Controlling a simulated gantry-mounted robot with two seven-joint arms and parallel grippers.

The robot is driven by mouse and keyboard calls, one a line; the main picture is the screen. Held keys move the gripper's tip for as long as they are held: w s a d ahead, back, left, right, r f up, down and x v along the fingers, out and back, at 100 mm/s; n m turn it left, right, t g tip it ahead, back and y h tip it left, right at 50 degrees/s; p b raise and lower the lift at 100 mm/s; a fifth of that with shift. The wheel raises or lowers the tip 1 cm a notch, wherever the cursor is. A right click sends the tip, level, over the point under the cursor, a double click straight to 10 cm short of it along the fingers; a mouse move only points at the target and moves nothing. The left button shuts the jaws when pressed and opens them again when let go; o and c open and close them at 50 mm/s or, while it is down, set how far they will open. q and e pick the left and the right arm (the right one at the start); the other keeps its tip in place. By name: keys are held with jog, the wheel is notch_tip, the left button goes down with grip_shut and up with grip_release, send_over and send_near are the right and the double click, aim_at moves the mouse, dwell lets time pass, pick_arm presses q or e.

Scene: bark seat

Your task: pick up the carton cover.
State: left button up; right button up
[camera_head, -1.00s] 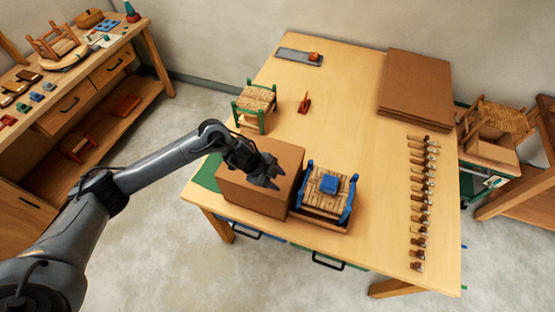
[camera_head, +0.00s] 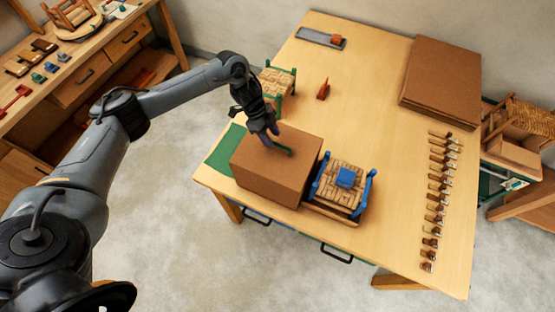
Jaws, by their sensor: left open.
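A plain brown carton box (camera_head: 262,182), which looks like the carton cover, stands upright near the front left corner of the table. My left gripper (camera_head: 267,138) is open and points down at the rear part of the box's top. I cannot tell whether its fingertips touch the top. Whatever is under or inside the box is hidden. My right gripper is not in view.
A blue-framed woven stool (camera_head: 338,190) stands close to the box's right side. A green-legged stool (camera_head: 278,83) is behind my gripper. Flat brown cardboard (camera_head: 440,75) lies at the back right. Several small tools (camera_head: 436,195) line the right edge. The table's middle is clear.

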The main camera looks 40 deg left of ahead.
aim_at(277, 144)
pick_arm(q)
jog(key=x, duration=0.2)
jog(key=p+x, duration=0.1)
jog(key=shift+w+d+f+p, duration=0.15)
jog(key=shift+d+f+p, duration=0.15)
jog(key=shift+d, duration=0.1)
jog(key=shift+w+d+f, duration=0.1)
jog(key=shift+d+f, duration=0.05)
jog(key=shift+f, duration=0.45)
grip_shut()
